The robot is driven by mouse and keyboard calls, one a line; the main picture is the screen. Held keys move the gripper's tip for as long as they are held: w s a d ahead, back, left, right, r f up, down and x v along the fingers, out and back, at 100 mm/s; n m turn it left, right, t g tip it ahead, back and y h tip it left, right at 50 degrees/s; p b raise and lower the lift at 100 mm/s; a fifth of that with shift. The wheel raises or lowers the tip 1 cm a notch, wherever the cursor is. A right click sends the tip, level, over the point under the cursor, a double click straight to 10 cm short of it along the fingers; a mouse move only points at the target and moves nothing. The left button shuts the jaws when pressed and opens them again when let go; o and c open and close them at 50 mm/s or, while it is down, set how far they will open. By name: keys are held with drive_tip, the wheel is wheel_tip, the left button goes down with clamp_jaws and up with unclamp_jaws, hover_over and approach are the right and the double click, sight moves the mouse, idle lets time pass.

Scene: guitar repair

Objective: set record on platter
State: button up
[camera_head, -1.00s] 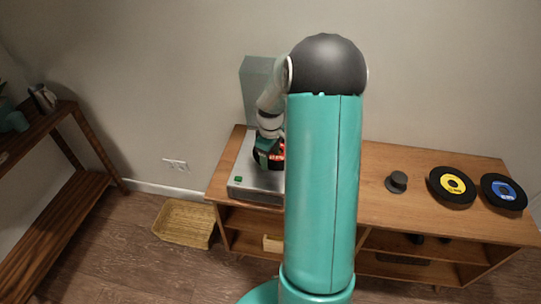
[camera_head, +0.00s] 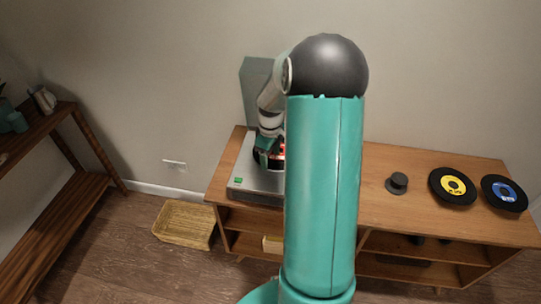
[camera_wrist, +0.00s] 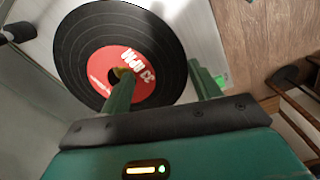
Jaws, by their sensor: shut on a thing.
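The black record with a red label (camera_wrist: 85,50) fills much of the wrist view, over the pale deck of the turntable (camera_wrist: 38,62). My gripper (camera_wrist: 158,67) is shut on this record. One finger crosses the red label, and the other shows by the rim. In the head view, my gripper (camera_head: 268,156) is over the silver turntable (camera_head: 243,185), at the left of the wooden cabinet. My arm hides most of the record and the turntable's right side there. The platter is hidden, and I cannot tell whether the record touches it.
A dark cylinder (camera_wrist: 18,32) stands out at the wrist view's upper left. The turntable's raised lid (camera_head: 255,85) is behind my gripper. A dark knob-like piece (camera_head: 397,182), a yellow-label record (camera_head: 453,186) and a blue-label record (camera_head: 504,193) lie on the cabinet's right. A basket (camera_head: 184,224) is on the floor.

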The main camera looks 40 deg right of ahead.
drive_tip(key=shift+s+a+f, duration=0.1)
drive_tip(key=shift+s+f, duration=0.05)
drive_tip(key=shift+f, duration=0.65)
idle(0.5)
drive_tip(key=o, duration=0.7)
drive_tip(key=shift+f, duration=0.1)
drive_tip(key=shift+r, duration=5.65)
